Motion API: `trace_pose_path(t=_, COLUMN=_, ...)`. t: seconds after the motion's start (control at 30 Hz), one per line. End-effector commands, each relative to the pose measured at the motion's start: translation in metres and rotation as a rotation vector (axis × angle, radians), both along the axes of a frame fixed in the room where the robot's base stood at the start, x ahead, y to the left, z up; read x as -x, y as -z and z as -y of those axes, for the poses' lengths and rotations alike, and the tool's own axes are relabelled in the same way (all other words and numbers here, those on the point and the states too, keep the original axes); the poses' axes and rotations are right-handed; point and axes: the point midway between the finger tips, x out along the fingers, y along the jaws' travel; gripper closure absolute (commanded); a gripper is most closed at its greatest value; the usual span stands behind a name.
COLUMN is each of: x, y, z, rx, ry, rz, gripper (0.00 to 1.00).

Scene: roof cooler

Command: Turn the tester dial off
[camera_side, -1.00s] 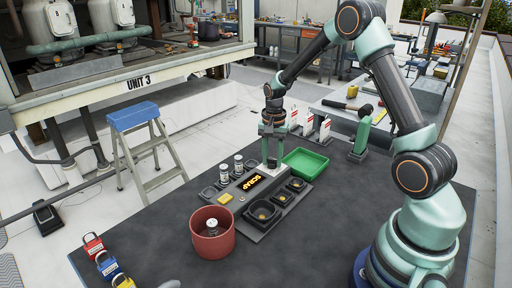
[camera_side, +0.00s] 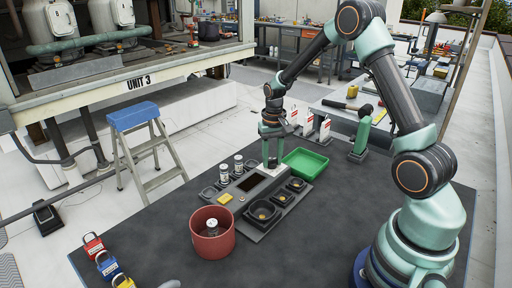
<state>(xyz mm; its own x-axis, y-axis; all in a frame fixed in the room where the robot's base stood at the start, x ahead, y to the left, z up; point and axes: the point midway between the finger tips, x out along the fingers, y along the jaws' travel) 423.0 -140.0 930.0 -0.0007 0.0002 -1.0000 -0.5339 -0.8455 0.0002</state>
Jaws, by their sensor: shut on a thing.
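The tester (camera_side: 262,229) is a grey panel on the dark table with round sockets and a small screen (camera_side: 254,183). The screen is dark and shows no text. My gripper (camera_side: 270,165) points straight down at the far end of the panel, its fingers shut on the tester dial. The dial itself is mostly hidden by the fingers at this size.
A red-brown pot (camera_side: 212,245) with a small can in it stands at the front left of the panel. A green tray (camera_side: 305,163) lies just right of my gripper. Two small cans (camera_side: 238,163) stand left of the screen. Padlocks (camera_side: 107,264) lie at the table's left edge. The table's front middle is clear.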

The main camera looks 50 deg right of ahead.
Motion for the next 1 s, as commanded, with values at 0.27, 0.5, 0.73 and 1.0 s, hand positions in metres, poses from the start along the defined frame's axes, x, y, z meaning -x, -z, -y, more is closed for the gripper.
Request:
trace_pose_path(t=0.27, x=-0.0004, y=-0.0008, z=0.0005, rx=0.001, ry=-0.027, rz=0.002, gripper=1.0)
trace_pose_path(t=0.5, x=-0.0005, y=-0.0008, z=0.0005, rx=0.001, ry=-0.026, rz=0.002, gripper=1.0)
trace_pose_path(t=0.73, x=-0.0004, y=-0.0006, z=0.0004, rx=0.001, ry=-0.025, rz=0.001, gripper=0.33)
trace_pose_path(t=1.0, x=-0.0006, y=-0.0047, z=0.0003, rx=0.001, ry=-0.026, rz=0.003, gripper=0.33)
